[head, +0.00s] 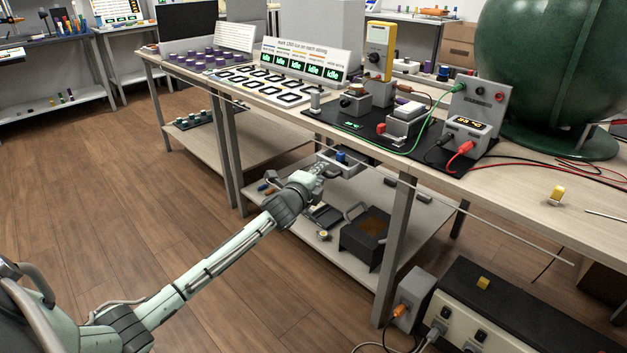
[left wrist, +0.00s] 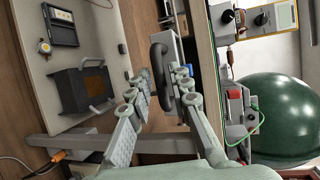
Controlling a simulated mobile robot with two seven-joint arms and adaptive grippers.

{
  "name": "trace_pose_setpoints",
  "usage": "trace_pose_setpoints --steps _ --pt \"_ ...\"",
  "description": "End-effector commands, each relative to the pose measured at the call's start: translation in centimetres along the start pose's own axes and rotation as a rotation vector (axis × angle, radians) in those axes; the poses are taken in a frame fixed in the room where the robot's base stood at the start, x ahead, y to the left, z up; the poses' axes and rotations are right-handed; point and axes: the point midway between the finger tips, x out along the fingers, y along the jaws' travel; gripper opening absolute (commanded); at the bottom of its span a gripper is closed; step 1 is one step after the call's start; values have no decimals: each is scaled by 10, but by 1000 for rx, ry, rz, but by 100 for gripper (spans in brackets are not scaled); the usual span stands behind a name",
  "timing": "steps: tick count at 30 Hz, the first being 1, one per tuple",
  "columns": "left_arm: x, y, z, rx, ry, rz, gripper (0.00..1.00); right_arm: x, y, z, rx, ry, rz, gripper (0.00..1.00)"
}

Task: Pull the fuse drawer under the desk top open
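The fuse drawer (head: 347,169) is a small grey box under the front edge of the desk top (head: 285,112). It stands out from below the edge, and a blue item shows in its top. In the left wrist view the drawer (left wrist: 174,48) has a thick dark loop handle (left wrist: 160,76). My left gripper (head: 320,172) is at the drawer's front. In the wrist view the fingers of my left gripper (left wrist: 162,84) are apart, one on each side of the handle. I cannot tell whether either finger touches it. My right gripper is not in view.
A lower shelf (head: 325,240) below the drawer holds a dark bin (head: 366,238) and a black case (head: 326,215). A table leg (head: 395,250) stands right of the drawer. The wooden floor (head: 100,200) in front is clear. Meters and wired boxes stand on the desk.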

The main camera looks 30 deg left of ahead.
Motion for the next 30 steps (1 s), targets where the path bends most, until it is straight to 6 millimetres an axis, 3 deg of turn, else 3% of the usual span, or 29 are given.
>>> trace_pose_setpoints --steps 9,15,21,30 --pt "-67 1 0 1 2 0 20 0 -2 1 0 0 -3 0" --pt "-98 0 0 0 1 0 20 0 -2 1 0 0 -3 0" --pt "-109 -1 0 -1 0 -1 20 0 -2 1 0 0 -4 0" --pt "-109 -1 0 -1 0 -2 20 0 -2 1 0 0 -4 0"
